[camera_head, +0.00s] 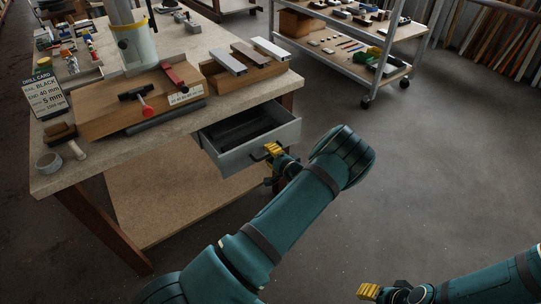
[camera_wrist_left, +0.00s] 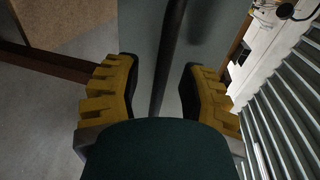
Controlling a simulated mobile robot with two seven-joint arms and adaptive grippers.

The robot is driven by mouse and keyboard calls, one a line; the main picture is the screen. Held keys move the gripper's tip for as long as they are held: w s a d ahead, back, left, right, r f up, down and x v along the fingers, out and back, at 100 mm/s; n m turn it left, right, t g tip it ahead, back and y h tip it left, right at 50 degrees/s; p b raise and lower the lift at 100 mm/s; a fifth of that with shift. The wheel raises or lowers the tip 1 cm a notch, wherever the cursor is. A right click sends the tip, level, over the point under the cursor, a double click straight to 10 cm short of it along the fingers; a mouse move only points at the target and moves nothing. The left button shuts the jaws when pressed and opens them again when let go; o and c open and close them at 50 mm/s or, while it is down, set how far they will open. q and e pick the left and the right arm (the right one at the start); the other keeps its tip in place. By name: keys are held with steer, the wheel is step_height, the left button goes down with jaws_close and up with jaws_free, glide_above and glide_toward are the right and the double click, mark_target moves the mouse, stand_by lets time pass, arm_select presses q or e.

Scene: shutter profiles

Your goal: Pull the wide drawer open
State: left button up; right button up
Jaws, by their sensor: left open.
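The wide drawer (camera_head: 256,151) is a grey box under the tabletop. It stands partly pulled out, and its dark inside shows from above. My left gripper (camera_head: 272,151) is at the drawer's front. In the left wrist view, the yellow fingers of my left gripper (camera_wrist_left: 160,92) are spread apart, with the dark bar handle (camera_wrist_left: 168,55) between them and a gap on each side. The grey drawer front (camera_wrist_left: 205,35) shows behind the handle. My right gripper (camera_head: 372,291) is low at the right, away from the drawer; its finger opening is unclear.
The workbench (camera_head: 180,57) carries a drill stand, a wooden board (camera_head: 100,113), a drill card (camera_head: 43,92) and metal profiles (camera_head: 247,57). A wheeled shelf cart (camera_head: 365,85) stands at the back right. The floor (camera_head: 430,170) right of the drawer is clear.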

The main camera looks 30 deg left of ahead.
arm_select(q)
jaws_close()
steer(key=shift+d, duration=0.1)
steer(key=f+v, duration=0.1)
steer(key=v, duration=0.5)
steer(key=shift+s+f, duration=0.15)
steer(key=shift+f, duration=0.05)
jaws_free()
steer(key=shift+d, duration=0.1)
steer(key=v, duration=1.1)
steer(key=shift+s+d, duration=0.2)
steer(key=shift+d, duration=0.15)
